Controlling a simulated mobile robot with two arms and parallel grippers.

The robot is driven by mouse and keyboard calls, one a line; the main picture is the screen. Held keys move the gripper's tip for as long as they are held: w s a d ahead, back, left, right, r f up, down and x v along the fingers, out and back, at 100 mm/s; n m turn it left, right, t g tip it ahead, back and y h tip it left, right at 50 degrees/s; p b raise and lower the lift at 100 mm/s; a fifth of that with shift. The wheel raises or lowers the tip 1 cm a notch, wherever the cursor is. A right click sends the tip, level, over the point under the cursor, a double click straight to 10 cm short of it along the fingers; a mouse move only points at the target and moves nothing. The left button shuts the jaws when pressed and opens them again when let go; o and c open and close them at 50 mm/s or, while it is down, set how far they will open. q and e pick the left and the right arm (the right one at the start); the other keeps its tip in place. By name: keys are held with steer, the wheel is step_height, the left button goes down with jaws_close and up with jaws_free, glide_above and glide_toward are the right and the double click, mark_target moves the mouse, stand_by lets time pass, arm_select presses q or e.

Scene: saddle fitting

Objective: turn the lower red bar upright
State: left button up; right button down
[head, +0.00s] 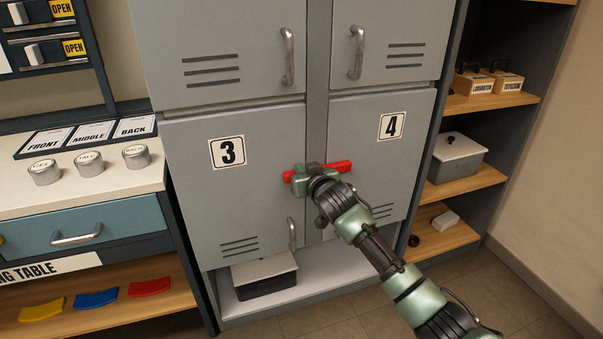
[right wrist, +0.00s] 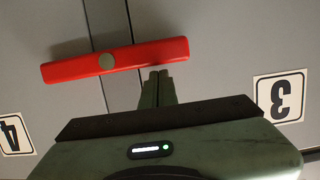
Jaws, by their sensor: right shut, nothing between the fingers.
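The lower red bar (head: 338,167) lies nearly level across the seam between locker doors 3 and 4 in the head view. It also shows in the right wrist view (right wrist: 150,57), slightly tilted in the picture, with a round grey pivot near its middle. My right gripper (head: 314,172) is in front of the bar and hides part of it. My left gripper is not in view.
Door 3 (head: 200,205) and door 4 (head: 405,160) are closed, with a handle (head: 292,233) low on door 3. An open shelf (head: 465,236) stands right of the lockers. A counter (head: 95,190) with several tins is at left. A lidded box (head: 264,274) sits below door 3.

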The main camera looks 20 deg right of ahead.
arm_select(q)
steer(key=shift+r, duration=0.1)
arm_select(e)
steer(key=shift+f, duration=0.2)
steer(key=shift+a, duration=0.1)
